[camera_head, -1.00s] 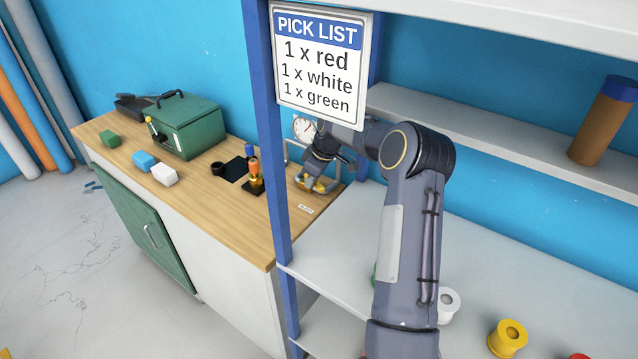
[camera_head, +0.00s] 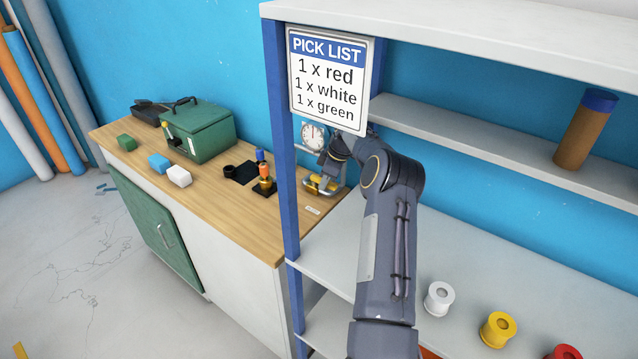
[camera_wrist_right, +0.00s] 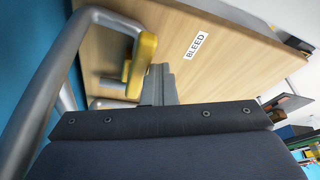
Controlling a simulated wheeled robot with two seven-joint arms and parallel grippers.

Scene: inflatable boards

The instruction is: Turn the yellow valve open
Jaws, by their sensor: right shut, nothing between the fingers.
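The yellow valve (camera_head: 313,189) sits low on the far right end of the wooden workbench, beside a grey pipe. In the right wrist view its yellow handle (camera_wrist_right: 142,62) shows next to the bent grey pipe (camera_wrist_right: 68,62). My right gripper (camera_head: 326,184) reaches down to the valve. In the right wrist view the fingers (camera_wrist_right: 158,82) are shut with nothing between them, just beside the yellow handle. I cannot tell whether they touch it. A round gauge (camera_head: 313,136) stands behind the valve. My left gripper is not in view.
A BLEED label (camera_wrist_right: 197,45) lies on the bench near the valve. A blue shelf post (camera_head: 284,165) and the pick list sign (camera_head: 328,80) stand close to my right arm.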

